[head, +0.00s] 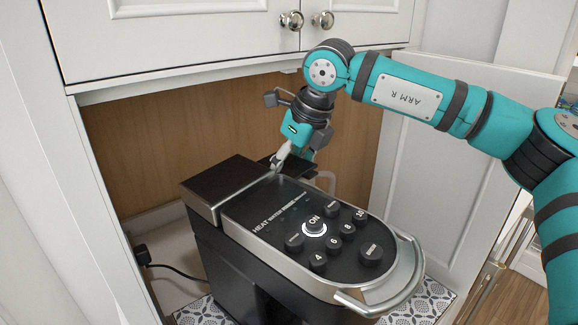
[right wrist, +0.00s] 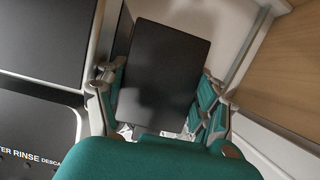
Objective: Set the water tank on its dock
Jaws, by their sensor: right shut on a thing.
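My right gripper (head: 290,155) reaches down behind the coffee machine (head: 320,225). It is shut on the water tank, whose dark flat lid (right wrist: 165,65) lies between the two fingers in the right wrist view. In the head view only a small dark part of the tank (head: 264,164) shows past the machine's back edge. The tank is right beside the machine; I cannot tell whether it touches it or how high its base is. The dock is hidden from both views. My left gripper is not in view.
The machine stands on a patterned mat (head: 425,300) below a white upper cabinet (head: 190,35). A wooden back panel (head: 150,145) is close behind my gripper. A white door (head: 430,150) stands to the right. A black cord (head: 175,268) runs to a plug at left.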

